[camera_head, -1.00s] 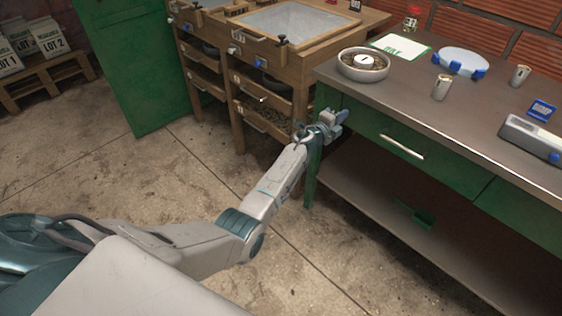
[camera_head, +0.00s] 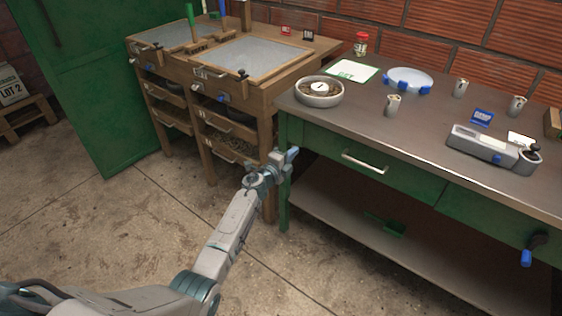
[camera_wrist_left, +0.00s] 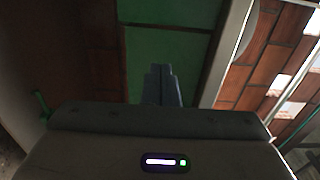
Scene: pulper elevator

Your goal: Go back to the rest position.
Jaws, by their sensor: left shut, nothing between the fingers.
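My left arm reaches in from the lower left in the head view. Its gripper (camera_head: 290,156) is shut and empty, in front of the left end of the green bench with a grey top (camera_head: 430,135). It appears a little below the bench top's edge and left of the drawer handle (camera_head: 365,163). In the left wrist view the fingers (camera_wrist_left: 161,70) are together with nothing between them, against a green panel (camera_wrist_left: 170,35). I cannot tell how far the fingertips are from the bench. My right gripper is out of view.
The bench holds a bowl (camera_head: 319,92), a blue-footed round dish (camera_head: 408,80), metal cups and a grey device (camera_head: 482,146). A dark handle with a blue end (camera_head: 535,248) projects at the right. A wooden drawer stand (camera_head: 235,105) stands behind my gripper. Floor at the left is open.

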